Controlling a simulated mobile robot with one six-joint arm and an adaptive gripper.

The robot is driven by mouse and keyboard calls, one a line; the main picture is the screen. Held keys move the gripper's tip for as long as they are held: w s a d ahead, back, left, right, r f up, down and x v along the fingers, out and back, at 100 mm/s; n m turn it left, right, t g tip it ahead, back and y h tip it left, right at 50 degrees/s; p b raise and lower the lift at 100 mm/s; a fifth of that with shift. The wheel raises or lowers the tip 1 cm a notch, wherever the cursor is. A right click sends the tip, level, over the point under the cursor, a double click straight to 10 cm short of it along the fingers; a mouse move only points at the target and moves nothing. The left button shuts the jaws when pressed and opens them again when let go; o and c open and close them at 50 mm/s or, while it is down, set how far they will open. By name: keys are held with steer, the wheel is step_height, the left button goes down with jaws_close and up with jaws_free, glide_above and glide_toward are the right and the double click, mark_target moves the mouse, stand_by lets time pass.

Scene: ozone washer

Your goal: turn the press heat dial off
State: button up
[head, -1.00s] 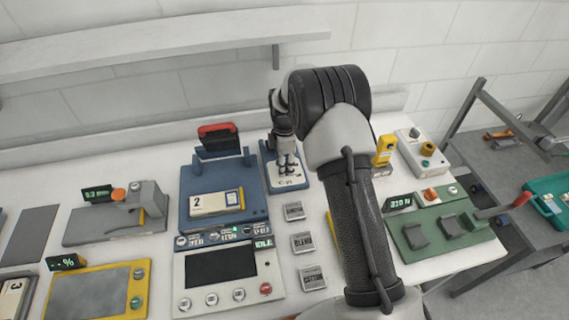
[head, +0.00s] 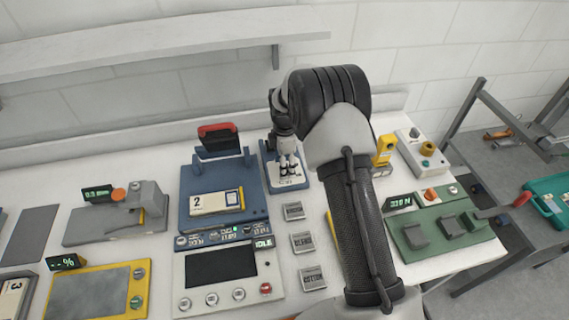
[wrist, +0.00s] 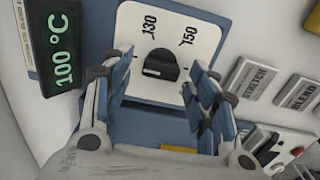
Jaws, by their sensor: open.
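The heat dial is a black knob (wrist: 162,62) on a white scale plate (wrist: 190,32) marked 130 and 150, seen in the wrist view. A small light mark shows on the knob's lower left; its exact setting is unclear. A dark display (wrist: 62,48) beside it reads 100 °C in green. My gripper (wrist: 160,72) is open, with its blue-padded fingers on either side of the knob in the picture; contact cannot be told. In the head view, my gripper (head: 288,164) points down over the white plate (head: 290,184) on its blue base, and the knob is hidden.
A blue press-like unit (head: 178,218) with a control panel (head: 184,285) stands left of the dial. Grey labelled blocks (head: 302,242) lie in front. A yellow device (head: 384,150), a knobbed box (head: 421,152) and a green fixture (head: 456,238) stand right. A shelf (head: 150,42) hangs behind.

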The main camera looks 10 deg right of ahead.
step_height(320, 180, up, 12)
stand_by(0.6)
steer(key=shift+r, duration=0.1)
steer(key=s+r+m+t+b, duration=0.2)
steer(key=s+r+m, duration=0.7)
steer(key=s+r, duration=0.75)
steer(key=s+f+m+t+b, duration=0.1)
steer(key=s+m, duration=0.8)
steer(key=s, duration=1.1)
step_height(320, 180, down, 3)
steer(key=shift+s+d+r+t+b, duration=0.15)
steer(key=shift+s+d+t+b, duration=0.2)
steer(key=shift+t, duration=0.45)
